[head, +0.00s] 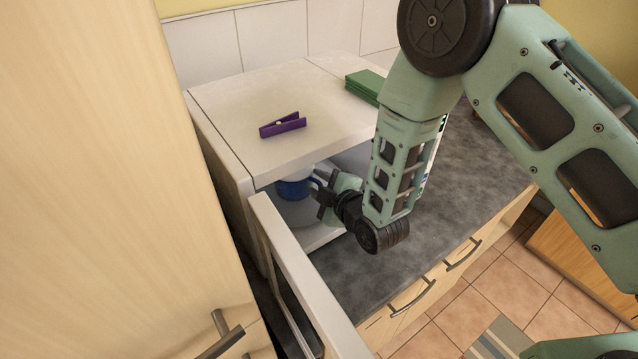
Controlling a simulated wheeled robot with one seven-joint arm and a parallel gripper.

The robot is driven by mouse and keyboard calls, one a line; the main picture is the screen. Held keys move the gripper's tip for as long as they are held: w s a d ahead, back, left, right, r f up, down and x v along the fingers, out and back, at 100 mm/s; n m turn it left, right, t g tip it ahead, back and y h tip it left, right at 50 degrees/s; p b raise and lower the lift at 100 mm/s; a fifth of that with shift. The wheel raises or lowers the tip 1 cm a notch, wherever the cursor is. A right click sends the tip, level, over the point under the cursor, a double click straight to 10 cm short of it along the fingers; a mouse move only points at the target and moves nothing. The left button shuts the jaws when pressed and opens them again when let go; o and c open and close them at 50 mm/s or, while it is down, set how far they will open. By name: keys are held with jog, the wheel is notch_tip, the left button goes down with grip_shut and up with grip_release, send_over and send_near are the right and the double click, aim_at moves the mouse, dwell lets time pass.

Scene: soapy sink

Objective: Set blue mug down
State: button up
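The blue mug (292,189) is inside the open white microwave (278,92), over its pale floor. Its body is blue with a paler inside, and its upper part is shaded by the microwave roof. My gripper (321,191) reaches in at the opening from the right, with its dark fingers at the mug's right side, where a pale handle seems to be. I cannot tell whether the fingers are closed on the handle. The mug looks upright; whether its base touches the floor is unclear.
The microwave door (304,280) stands open toward the front. A purple clothes peg (283,125) and a green stack (364,87) lie on the microwave's top. A tall wooden cabinet (95,170) closes off the left. The grey countertop (455,165) right of the microwave has free room.

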jog(key=shift+r, duration=0.1)
jog(key=s+d+r+m+g+h+b, duration=0.1)
jog(key=s+d+r+m+g+h, duration=0.1)
jog(key=s, duration=0.8)
jog(key=s+d+r+m+g+h+b, duration=0.1)
jog(key=s+d+r+m+g+h, duration=0.2)
jog(key=s+d+r+g, duration=0.3)
jog(key=s+d+r+m+g+h+b, duration=0.2)
jog(key=s+d+r+m+g, duration=0.2)
jog(key=s, duration=1)
notch_tip(320, 180, up, 2)
jog(key=shift+s+d+m, duration=0.35)
jog(key=shift+d+m, duration=0.25)
jog(key=shift+d, duration=0.2)
notch_tip(320, 180, down, 4)
jog(key=b, duration=0.3)
jog(key=shift+r+b, duration=0.1)
jog(key=shift+b, duration=0.3)
